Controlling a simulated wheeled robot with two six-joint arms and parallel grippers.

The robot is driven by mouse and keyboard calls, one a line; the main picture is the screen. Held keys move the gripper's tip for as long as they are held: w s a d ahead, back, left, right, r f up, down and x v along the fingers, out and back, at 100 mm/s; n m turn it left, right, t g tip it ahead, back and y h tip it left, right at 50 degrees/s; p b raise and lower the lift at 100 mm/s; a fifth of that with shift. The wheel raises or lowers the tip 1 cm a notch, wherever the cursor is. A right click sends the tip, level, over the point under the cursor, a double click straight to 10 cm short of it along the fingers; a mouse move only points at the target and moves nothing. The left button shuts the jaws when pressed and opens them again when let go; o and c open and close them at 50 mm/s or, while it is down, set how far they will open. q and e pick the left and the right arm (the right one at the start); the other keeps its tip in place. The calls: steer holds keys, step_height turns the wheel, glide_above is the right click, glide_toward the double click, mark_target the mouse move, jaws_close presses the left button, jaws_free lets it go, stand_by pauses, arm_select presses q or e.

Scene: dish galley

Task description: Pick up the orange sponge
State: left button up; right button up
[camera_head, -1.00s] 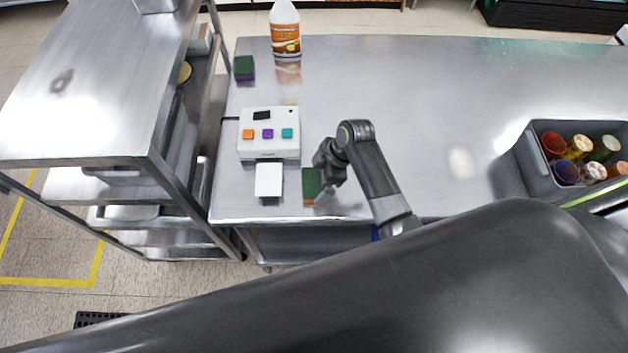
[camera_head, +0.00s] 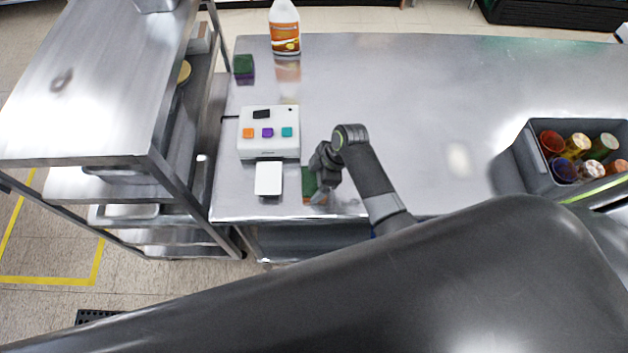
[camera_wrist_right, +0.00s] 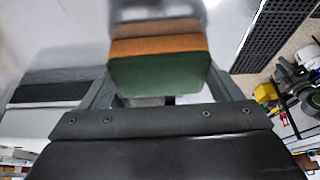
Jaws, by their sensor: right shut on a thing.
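The orange sponge (camera_head: 309,184) is near the front edge of the steel table, just right of the white pad; it has a dark green top and an orange side, and my gripper partly hides it in the head view. In the right wrist view the sponge (camera_wrist_right: 160,65) sits between the fingers, its green face toward the camera and orange behind. My right gripper (camera_head: 319,190) is shut on it. I cannot tell whether the sponge touches the table. My left gripper is not in view.
A white box with orange, purple and teal buttons (camera_head: 268,147) and a white pad (camera_head: 268,178) stand to the left. A green and purple sponge (camera_head: 243,66) and a bottle (camera_head: 285,28) are farther back. A grey bin of cups (camera_head: 540,172) is at right. A steel rack (camera_head: 180,165) borders the left.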

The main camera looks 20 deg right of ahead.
steer(key=shift+r, duration=0.15)
step_height(320, 180, up, 8)
steer(key=shift+r+b, duration=0.1)
steer(key=shift+b, duration=0.95)
steer(key=shift+r, duration=0.75)
